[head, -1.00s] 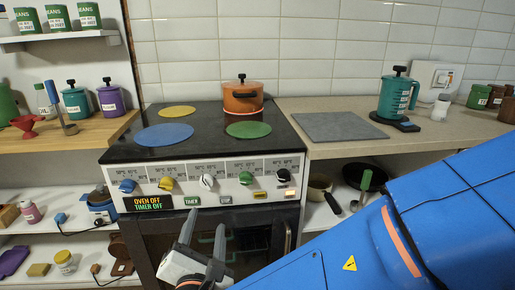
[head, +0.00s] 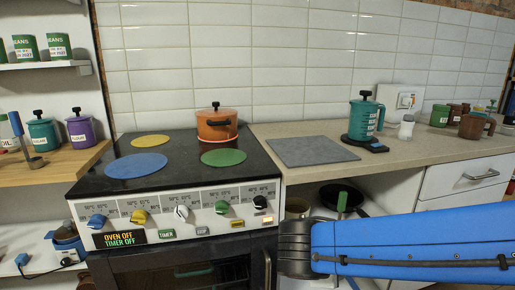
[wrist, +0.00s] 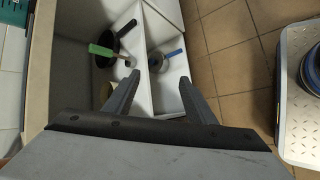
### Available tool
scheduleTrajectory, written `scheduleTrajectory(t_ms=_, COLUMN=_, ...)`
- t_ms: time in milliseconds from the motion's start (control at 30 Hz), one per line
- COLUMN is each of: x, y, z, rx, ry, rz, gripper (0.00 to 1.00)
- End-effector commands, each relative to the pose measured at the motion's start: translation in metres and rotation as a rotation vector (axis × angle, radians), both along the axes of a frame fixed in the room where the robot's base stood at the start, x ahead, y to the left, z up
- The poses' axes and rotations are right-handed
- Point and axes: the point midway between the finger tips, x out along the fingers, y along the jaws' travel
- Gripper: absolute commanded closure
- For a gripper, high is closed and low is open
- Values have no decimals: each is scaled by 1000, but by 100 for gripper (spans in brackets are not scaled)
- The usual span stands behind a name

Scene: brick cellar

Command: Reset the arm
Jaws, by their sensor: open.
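My gripper (wrist: 160,77) is open and empty in the wrist view. Its two dark fingers stand apart, pointing toward an open white compartment below the counter. In the head view my blue arm (head: 420,243) reaches in from the right edge, nearly level, and its dark joint (head: 295,250) is beside the oven's right edge. I cannot make out the gripper's fingers in the head view.
An orange pot (head: 217,124) stands at the back of the stove (head: 180,165).

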Motion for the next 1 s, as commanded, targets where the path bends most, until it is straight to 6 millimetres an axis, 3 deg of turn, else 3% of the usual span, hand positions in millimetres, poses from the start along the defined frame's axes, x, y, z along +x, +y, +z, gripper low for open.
scheduleTrajectory(t_ms=100, x=-14, y=-30, z=-6, rx=101, ry=26, rz=-124, gripper=50)
scheduleTrajectory(t_ms=400, x=-53, y=-75, z=-19, rx=369, ry=54, rz=-406, gripper=50)
scheduleTrajectory(t_ms=700, x=-89, y=-94, z=-24, rx=655, ry=25, rz=-667, gripper=50)
scheduleTrajectory(t_ms=1000, x=-112, y=-97, z=-18, rx=943, ry=-62, rz=-890, gripper=50)
